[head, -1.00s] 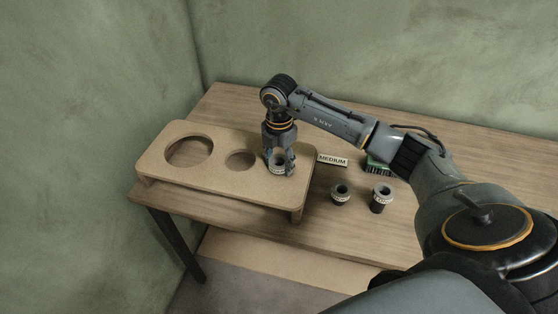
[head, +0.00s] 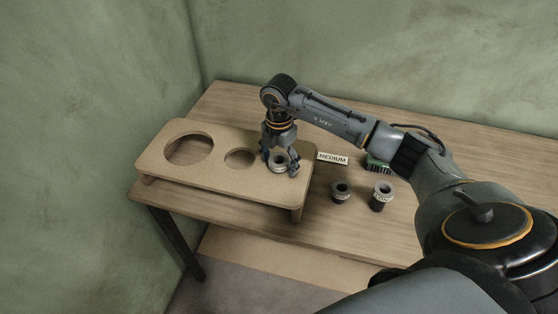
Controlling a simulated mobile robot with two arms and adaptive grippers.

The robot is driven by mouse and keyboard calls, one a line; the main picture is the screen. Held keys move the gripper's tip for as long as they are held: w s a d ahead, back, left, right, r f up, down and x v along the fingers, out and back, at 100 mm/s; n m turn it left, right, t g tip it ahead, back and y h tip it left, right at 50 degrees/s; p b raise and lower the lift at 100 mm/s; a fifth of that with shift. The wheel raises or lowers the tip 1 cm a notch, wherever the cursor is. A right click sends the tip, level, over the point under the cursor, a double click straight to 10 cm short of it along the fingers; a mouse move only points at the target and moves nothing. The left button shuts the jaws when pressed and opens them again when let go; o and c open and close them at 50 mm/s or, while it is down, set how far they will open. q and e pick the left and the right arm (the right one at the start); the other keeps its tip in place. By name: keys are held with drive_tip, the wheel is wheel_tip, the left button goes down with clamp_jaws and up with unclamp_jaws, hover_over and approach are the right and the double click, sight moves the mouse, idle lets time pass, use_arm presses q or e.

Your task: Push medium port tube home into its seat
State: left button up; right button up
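A port tube (head: 278,165) with a dark bore and a pale labelled collar sits at the right end of the raised tan board (head: 215,176). Its collar shows at the board's top face; its lower part is hidden, and I cannot tell how deep it sits. My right gripper (head: 280,167) points down over this tube, fingers spread to either side of the collar. It looks open, with the tube between its fingers. A small sign reading MEDIUM (head: 332,158) stands right of the board. My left gripper is not in view.
The board has two empty round holes to the left.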

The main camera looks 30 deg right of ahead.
wheel_tip(320, 180, up, 12)
drive_tip(key=shift+f, duration=0.1)
drive_tip(key=shift+c, duration=0.2)
